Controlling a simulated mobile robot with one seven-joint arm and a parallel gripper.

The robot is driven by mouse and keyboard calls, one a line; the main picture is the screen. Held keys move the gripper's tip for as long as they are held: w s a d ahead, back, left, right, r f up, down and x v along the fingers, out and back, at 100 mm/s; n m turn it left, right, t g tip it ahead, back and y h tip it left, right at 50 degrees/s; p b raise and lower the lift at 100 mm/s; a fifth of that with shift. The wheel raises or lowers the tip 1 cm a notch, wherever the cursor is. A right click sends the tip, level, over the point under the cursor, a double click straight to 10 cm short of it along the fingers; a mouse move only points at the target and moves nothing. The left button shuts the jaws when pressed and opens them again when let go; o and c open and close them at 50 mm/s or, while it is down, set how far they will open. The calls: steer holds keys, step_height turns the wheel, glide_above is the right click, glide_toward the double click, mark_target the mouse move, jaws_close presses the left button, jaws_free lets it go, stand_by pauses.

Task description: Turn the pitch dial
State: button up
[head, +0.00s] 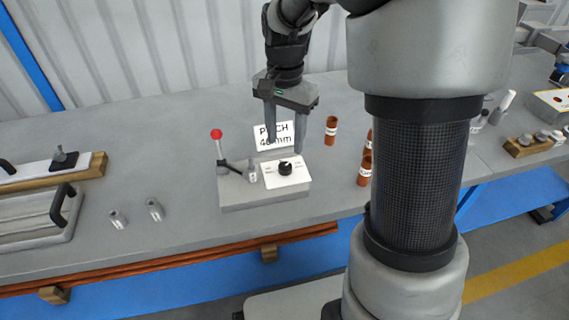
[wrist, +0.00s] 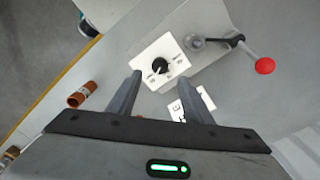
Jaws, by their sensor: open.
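The pitch dial (head: 285,168) is a black knob on a white marked plate (head: 299,178), on top of a grey box (head: 240,202) on the bench. In the wrist view the dial (wrist: 160,66) sits beyond my fingertips, with small markings around it that are too small to read. My gripper (head: 286,146) points down above the box, open and empty. Its fingertips (wrist: 170,80) are apart from the dial, on the near side of it in the wrist view. A white card (head: 274,134) reading "PITCH" and "40 mm", partly hidden by a finger, stands behind the box.
A lever with a red ball (head: 216,134) rises from the box's left side. Several brown labelled cylinders (head: 331,130) stand right of the box. Two small grey cylinders (head: 155,209) stand on the bench to the left. A tray with black handles (head: 45,215) is at far left.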

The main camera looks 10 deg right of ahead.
mark_target(285, 166)
step_height(285, 166, down, 8)
steer(key=shift+f+b, duration=0.2)
steer(key=shift+b, duration=0.8)
steer(key=c, duration=1.1)
